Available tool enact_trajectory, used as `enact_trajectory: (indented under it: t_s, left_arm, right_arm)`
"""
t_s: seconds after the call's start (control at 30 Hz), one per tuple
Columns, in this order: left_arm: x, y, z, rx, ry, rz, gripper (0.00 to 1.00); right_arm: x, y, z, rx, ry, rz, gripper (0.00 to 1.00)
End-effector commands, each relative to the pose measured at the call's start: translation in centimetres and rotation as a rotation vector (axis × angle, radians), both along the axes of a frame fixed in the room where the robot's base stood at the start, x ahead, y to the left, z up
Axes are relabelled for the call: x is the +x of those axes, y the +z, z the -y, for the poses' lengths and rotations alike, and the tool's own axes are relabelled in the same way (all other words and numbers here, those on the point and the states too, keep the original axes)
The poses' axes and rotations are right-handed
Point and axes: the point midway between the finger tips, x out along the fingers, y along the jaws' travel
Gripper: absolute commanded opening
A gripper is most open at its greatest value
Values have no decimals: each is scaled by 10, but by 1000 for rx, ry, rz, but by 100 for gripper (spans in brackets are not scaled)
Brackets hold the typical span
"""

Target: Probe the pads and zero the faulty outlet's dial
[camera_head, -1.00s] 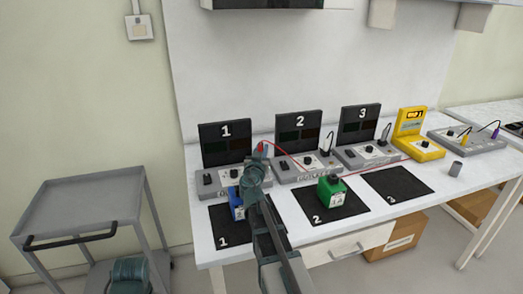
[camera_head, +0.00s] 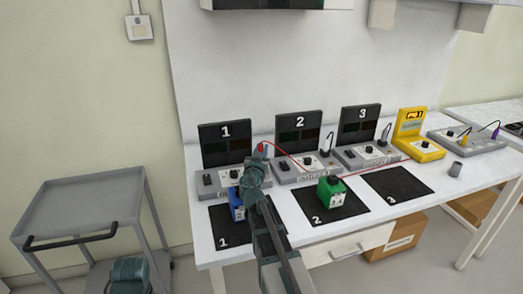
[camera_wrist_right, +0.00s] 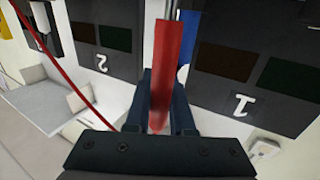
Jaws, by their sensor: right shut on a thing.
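My right gripper (camera_head: 260,153) is shut on a red probe (camera_wrist_right: 168,60), in front of outlet station 1 (camera_head: 225,145). A red lead (camera_head: 375,168) runs from the probe toward the yellow meter (camera_head: 411,135). Outlet station 2 (camera_head: 300,132) and outlet station 3 (camera_head: 361,122) stand to the right, each with a dial on its grey base. My arm hides part of station 1's base and the blue block (camera_head: 236,212) on pad 1 (camera_head: 222,235). A green block (camera_head: 331,192) stands on pad 2 (camera_head: 318,219). Pad 3 (camera_head: 396,187) is bare. My left gripper is not seen.
A grey cart (camera_head: 85,200) is at left. A cardboard box (camera_head: 397,238) sits under the bench.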

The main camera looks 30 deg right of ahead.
Motion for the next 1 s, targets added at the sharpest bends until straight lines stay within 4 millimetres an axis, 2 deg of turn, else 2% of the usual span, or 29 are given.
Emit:
enact_trajectory:
  t_s: [0.2, 0.8, 1.0]
  left_arm:
    - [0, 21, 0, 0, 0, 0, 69]
    - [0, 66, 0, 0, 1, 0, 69]
    - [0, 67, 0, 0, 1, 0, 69]
  right_arm:
    - [0, 21, 0, -1, 0, -1, 0]
    - [1, 66, 1, -1, -1, 0, 0]
    - [1, 67, 1, -1, -1, 0, 0]
